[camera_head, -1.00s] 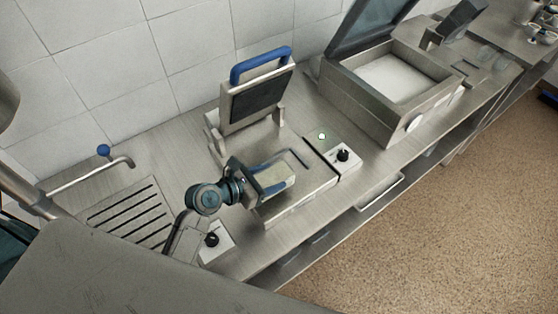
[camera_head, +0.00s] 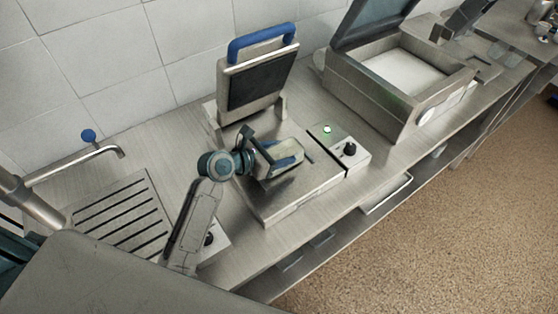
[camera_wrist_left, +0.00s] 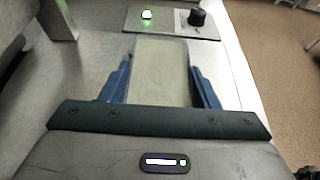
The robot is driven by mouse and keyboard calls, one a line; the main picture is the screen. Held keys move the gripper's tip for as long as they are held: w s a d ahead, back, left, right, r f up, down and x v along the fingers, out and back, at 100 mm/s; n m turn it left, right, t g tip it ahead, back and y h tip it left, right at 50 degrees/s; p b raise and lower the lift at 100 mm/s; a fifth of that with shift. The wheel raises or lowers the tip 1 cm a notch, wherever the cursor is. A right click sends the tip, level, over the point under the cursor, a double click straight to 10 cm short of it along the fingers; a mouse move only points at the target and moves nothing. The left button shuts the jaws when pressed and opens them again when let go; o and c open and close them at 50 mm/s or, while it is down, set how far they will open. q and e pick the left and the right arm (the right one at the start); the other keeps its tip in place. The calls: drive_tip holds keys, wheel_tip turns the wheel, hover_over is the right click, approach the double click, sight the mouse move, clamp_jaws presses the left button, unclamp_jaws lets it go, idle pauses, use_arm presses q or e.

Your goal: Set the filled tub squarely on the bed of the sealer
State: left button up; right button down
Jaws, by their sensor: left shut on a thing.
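The filled tub (camera_wrist_left: 160,75) has a pale, flat top and sits lengthwise between the blue fingers of my left gripper (camera_wrist_left: 160,88) in the left wrist view. In the head view my left gripper (camera_head: 275,155) is shut on the tub (camera_head: 270,157), over the back part of the sealer's bed (camera_head: 300,203). The arm and fingers hide much of the tub, and I cannot tell whether it touches the bed. The sealer's lid (camera_head: 258,80) stands raised behind it, with a blue handle (camera_head: 262,42). My right gripper is not in view.
A control box with a lit green lamp (camera_head: 327,129) and black knob (camera_head: 349,149) adjoins the bed's right side. A larger open machine (camera_head: 400,100) stands further right. A slotted drain (camera_head: 122,215) and a blue-knobbed tap (camera_head: 88,135) are at left. Tiled wall behind.

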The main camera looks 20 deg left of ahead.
use_arm(q)
drive_tip(key=shift+f, duration=0.25)
drive_tip(key=shift+r, duration=0.15)
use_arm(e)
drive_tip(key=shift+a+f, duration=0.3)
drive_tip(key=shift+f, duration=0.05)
use_arm(q)
drive_tip(key=o, duration=1.2)
drive_tip(key=shift+f, duration=0.2)
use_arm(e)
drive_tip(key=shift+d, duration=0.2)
use_arm(q)
drive_tip(key=shift+r, duration=0.1)
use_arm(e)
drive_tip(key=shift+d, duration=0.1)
use_arm(q)
drive_tip(key=p+v, duration=0.8)
drive_tip(key=v, duration=0.3)
drive_tip(key=shift+r+p, duration=0.1)
drive_tip(key=shift+p, duration=0.2)
drive_tip(key=shift+s+a+r, duration=0.1)
drive_tip(key=shift+s+a, duration=0.25)
drive_tip(key=shift+s, duration=0.05)
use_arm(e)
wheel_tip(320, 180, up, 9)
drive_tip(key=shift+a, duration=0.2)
